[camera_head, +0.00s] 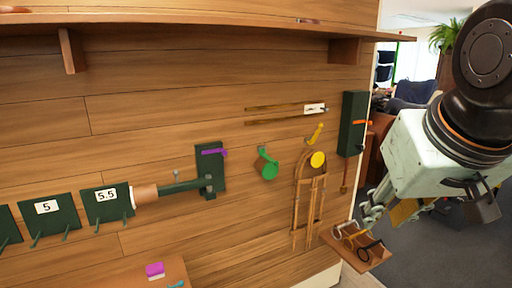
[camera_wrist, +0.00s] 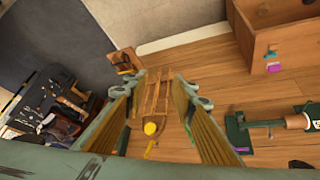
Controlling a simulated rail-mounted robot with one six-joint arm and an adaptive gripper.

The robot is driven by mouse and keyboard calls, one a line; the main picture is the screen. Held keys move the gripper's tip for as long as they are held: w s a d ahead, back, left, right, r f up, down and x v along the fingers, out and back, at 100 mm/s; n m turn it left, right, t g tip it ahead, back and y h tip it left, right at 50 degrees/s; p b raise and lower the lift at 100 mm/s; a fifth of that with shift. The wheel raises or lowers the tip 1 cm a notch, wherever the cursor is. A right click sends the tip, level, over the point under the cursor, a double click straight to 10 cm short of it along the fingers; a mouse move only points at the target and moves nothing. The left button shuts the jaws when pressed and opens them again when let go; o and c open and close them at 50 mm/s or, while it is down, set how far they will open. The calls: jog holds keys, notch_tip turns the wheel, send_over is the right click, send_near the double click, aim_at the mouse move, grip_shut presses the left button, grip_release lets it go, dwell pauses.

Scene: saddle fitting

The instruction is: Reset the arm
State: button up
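My gripper (camera_head: 380,205) is at the right of the head view, below the pale wrist housing, with its fingers pointing down and left. In the wrist view my gripper (camera_wrist: 156,88) shows two fingers spread wide apart. Nothing is held between them. A wooden frame with slats and a yellow round knob (camera_wrist: 150,128) shows through the gap, farther off. In the head view the same yellow knob (camera_head: 318,160) is on the wall, left of my gripper.
A small wooden shelf (camera_head: 375,262) with several rings is close below my gripper. The wood wall (camera_head: 180,110) carries a green cup (camera_head: 266,166), a dark green bracket (camera_head: 211,170), a dark box (camera_head: 353,122) and numbered plates (camera_head: 107,203). A long shelf (camera_head: 200,24) runs above.

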jog(key=s+a+f+g, duration=0.1)
jog(key=s, duration=0.7)
jog(key=s+a+f+g, duration=0.1)
jog(key=s+f, duration=0.1)
jog(key=s, duration=0.6)
jog(key=shift+a+f+g+y, duration=0.25)
jog(key=shift+a+g+y, duration=0.05)
jog(key=shift+a, duration=0.1)
jog(key=shift+d, duration=0.15)
